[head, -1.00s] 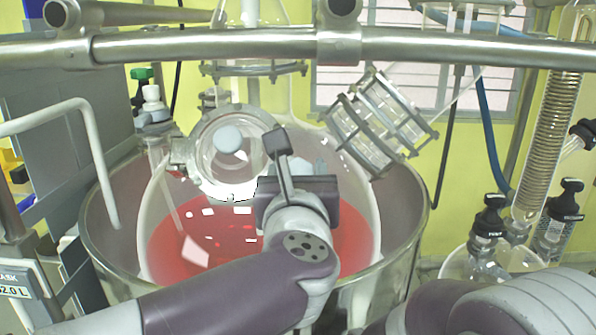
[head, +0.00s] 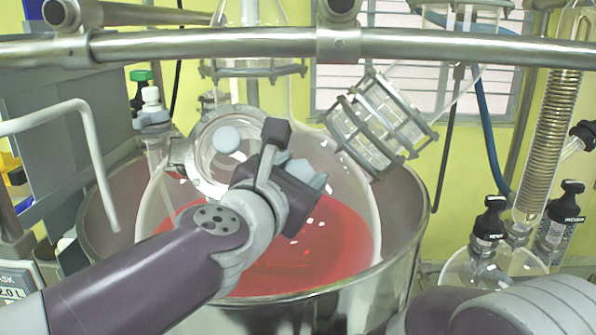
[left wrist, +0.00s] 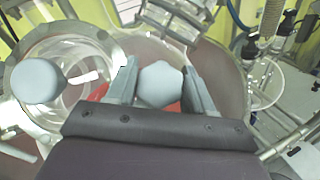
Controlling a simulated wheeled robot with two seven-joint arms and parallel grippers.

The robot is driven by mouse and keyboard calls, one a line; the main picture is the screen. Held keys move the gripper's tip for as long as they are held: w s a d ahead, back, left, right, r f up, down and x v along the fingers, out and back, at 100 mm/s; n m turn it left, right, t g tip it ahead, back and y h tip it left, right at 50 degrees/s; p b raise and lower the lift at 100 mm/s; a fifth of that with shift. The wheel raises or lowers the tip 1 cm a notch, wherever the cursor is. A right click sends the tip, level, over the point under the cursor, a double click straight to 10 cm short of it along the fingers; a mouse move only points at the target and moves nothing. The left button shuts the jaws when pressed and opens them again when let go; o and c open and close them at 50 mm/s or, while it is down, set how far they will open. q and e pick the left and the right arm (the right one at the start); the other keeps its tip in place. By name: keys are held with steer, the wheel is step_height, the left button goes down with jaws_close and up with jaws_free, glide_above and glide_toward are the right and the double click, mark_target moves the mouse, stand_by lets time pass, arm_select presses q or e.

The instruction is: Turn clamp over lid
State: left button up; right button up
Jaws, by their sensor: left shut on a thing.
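The round glass lid (head: 205,180) sits in a metal ring on the reactor vessel, left of centre in the head view. One pale blue-grey knob (head: 227,139) is over the lid; it also shows at the left of the left wrist view (left wrist: 38,80). A second pale knob (head: 298,171), seemingly the clamp's, is to the right of the lid. My left gripper (left wrist: 161,86) is shut on this second knob, with a finger on either side. In the head view the gripper partly hides it. The clamp's body is hard to make out. My right gripper is out of view.
The glass vessel holds red liquid (head: 330,250) inside a wide metal jacket (head: 408,215). A caged glass port (head: 375,125) tilts up at the back right. A metal bar (head: 450,48) crosses above. A bent white pipe (head: 95,150) stands at left; flasks and a coil at right.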

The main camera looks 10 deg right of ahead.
arm_select(q)
steer(key=m+g+p, duration=0.1)
steer(key=m, duration=0.1)
steer(key=m+g+h+p, duration=0.1)
steer(key=m+g, duration=0.1)
steer(key=m+g+p, duration=0.1)
steer(key=m, duration=0.2)
steer(key=shift+r+h, duration=0.3)
steer(key=m+g+p, duration=0.2)
steer(key=m, duration=0.1)
steer(key=shift+g+p, duration=0.3)
steer(key=shift+s+f+m+g+y+p, duration=0.15)
steer(key=shift+m+g+y+p, duration=0.25)
steer(key=shift+m+g+p, duration=0.8)
steer(key=shift+m+t, duration=0.3)
steer(key=o, duration=0.9)
steer(key=shift+c, duration=0.2)
steer(key=shift+o, duration=0.6)
steer(key=shift+f, duration=0.1)
